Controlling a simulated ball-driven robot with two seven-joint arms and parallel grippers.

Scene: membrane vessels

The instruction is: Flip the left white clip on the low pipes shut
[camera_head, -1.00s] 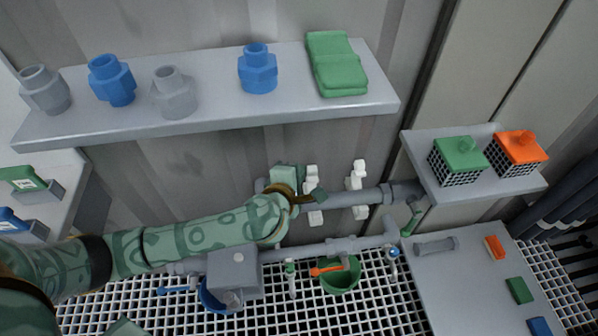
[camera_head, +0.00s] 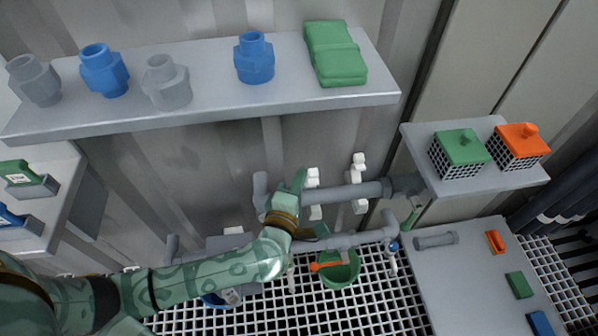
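The left white clip (camera_head: 313,177) is on the upper of the low pipes (camera_head: 345,194), in the middle of the view. Its white parts show above and below the pipe; its upper part stands up. A second white clip (camera_head: 358,167) sits further right on the same pipe, also with a part standing up. My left gripper (camera_head: 312,202) is at the left clip, just to its left and in front. Its fingers are spread, one above the pipe and one below, with nothing seen held. Contact with the clip cannot be told. My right gripper is out of view.
A shelf (camera_head: 200,108) with grey and blue fittings and a green cloth (camera_head: 335,52) overhangs behind. A lower pipe (camera_head: 350,240), an orange-handled valve and a green bowl (camera_head: 341,272) are below. A side shelf (camera_head: 480,180) with two baskets stands right.

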